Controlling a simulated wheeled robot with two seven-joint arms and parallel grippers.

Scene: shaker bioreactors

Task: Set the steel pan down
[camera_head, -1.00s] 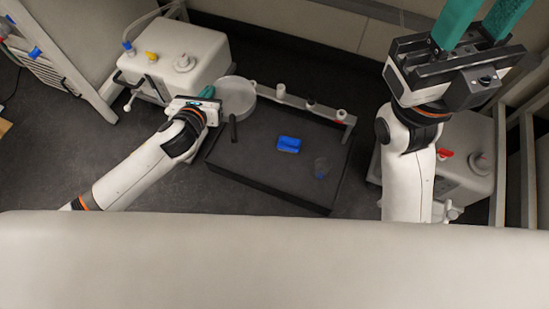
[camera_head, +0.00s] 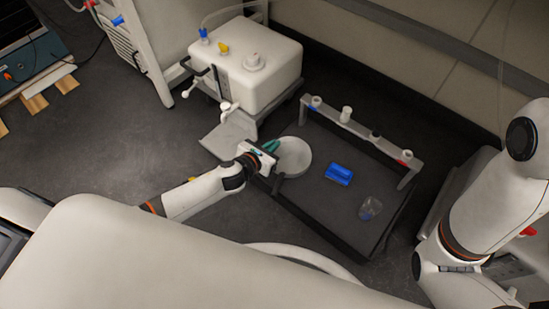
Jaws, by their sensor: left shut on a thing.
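The steel pan (camera_head: 294,158) is a round, pale, shallow dish at the left part of the dark table (camera_head: 330,213). My left gripper (camera_head: 271,147) has teal fingers and is shut on the pan's left edge. The fingertips are small and partly hidden by the gripper body. From above I cannot tell whether the pan touches the table or hangs just over it. My right arm comes in at the right edge, and its gripper is out of the picture.
A blue block (camera_head: 339,174) and a clear glass vessel (camera_head: 370,208) stand on the table right of the pan. A grey rack (camera_head: 360,130) with several small caps runs along the back edge. A white shaker unit (camera_head: 250,70) stands behind left. The table's front middle is clear.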

